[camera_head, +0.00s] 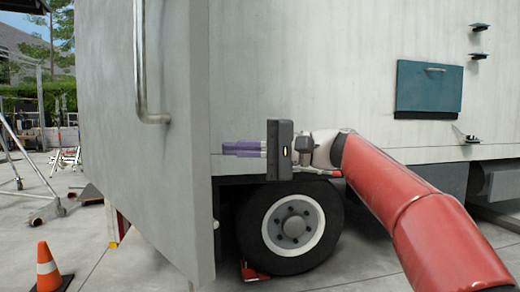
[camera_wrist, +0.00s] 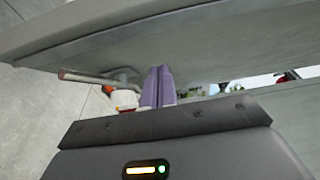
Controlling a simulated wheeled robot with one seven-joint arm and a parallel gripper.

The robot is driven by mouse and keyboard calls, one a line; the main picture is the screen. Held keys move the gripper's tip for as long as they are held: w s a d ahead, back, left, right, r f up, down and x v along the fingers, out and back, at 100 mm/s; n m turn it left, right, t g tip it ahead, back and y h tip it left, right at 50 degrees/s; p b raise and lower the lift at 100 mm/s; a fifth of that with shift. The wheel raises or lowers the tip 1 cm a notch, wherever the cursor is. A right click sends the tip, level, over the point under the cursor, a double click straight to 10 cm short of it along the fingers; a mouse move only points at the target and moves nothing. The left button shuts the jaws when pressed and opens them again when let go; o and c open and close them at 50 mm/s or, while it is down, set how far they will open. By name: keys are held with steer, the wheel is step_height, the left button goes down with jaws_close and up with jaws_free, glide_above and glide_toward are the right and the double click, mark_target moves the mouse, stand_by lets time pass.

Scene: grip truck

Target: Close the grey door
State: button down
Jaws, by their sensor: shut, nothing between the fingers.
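The grey door (camera_head: 175,180) is a large flat panel at the left of the head view, standing open at an angle to the truck's side. It has a vertical metal bar handle (camera_head: 140,60). My gripper (camera_head: 228,148) has purple fingers that are closed together and empty. They point left, just right of the door's free edge in the picture. I cannot tell whether they touch the door. In the wrist view, the shut fingers (camera_wrist: 158,78) point at a grey panel crossing the top, with a metal lever to their left.
The truck's pale side wall (camera_head: 320,70) has a teal panel (camera_head: 428,88) at the right. A wheel (camera_head: 292,228) sits below my gripper. An orange cone (camera_head: 48,268) and a metal frame on wheels (camera_head: 40,150) stand on the paving at the left.

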mark_target(204, 152)
steer(key=a, duration=0.1)
steer(key=s+a, duration=0.1)
steer(key=a, duration=0.1)
steer(key=s+a, duration=0.1)
steer(key=a, duration=0.1)
steer(key=shift+s, duration=0.15)
steer(key=shift+s+a, duration=0.3)
steer(key=shift+s, duration=0.1)
